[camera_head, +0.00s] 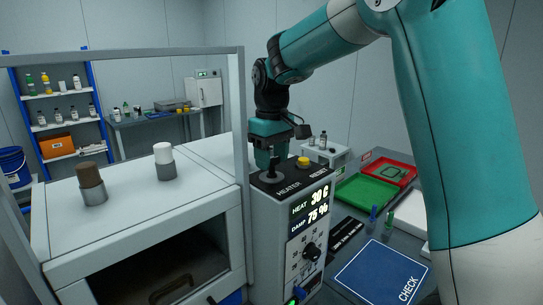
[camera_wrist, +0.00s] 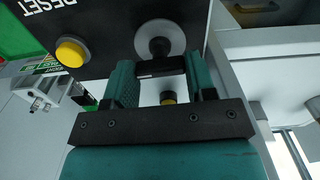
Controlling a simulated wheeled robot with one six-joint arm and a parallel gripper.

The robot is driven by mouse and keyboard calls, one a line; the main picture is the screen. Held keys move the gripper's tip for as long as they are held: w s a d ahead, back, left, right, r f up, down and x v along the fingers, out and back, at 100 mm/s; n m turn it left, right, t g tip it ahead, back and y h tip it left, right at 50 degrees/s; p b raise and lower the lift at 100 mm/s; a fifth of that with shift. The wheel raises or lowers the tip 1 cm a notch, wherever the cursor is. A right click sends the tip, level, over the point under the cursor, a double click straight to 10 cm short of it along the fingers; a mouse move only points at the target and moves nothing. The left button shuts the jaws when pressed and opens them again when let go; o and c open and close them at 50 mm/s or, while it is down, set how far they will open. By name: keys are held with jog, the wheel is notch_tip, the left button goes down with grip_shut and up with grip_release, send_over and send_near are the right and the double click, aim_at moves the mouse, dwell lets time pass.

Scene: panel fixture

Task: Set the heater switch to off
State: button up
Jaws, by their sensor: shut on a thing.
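The heater switch shows in the wrist view as a round grey base with a dark lever (camera_wrist: 160,40) on the black top panel. In the head view its grey base (camera_head: 271,179) sits beside the HEATER label, mostly covered by my gripper. My gripper (camera_head: 268,172) points down at the panel from above. In the wrist view the teal fingers of my gripper (camera_wrist: 161,72) stand on either side of the dark lever end and are shut on it. Which setting the lever points to cannot be told.
A yellow RESET button (camera_head: 302,161) stands close to the switch on the same panel. The control box front has a display (camera_head: 310,205) reading HEAT 30 C and DAMP 75 % and a black knob (camera_head: 311,251). A metal frame post (camera_head: 239,150) rises just left of my gripper.

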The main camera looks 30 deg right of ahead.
jog(key=n+p, duration=0.1)
jog(key=n, duration=0.3)
jog(key=shift+r+n, duration=0.1)
jog(key=shift+n, duration=0.2)
jog(key=n, duration=0.4)
jog(key=shift+n+p, duration=0.3)
jog(key=n, duration=0.4)
jog(key=shift+w+n+p, duration=0.1)
jog(key=shift+n+p, duration=0.35)
jog(key=shift+n, duration=1.65)
jog(key=o, duration=0.9)
jog(key=shift+o, duration=0.2)
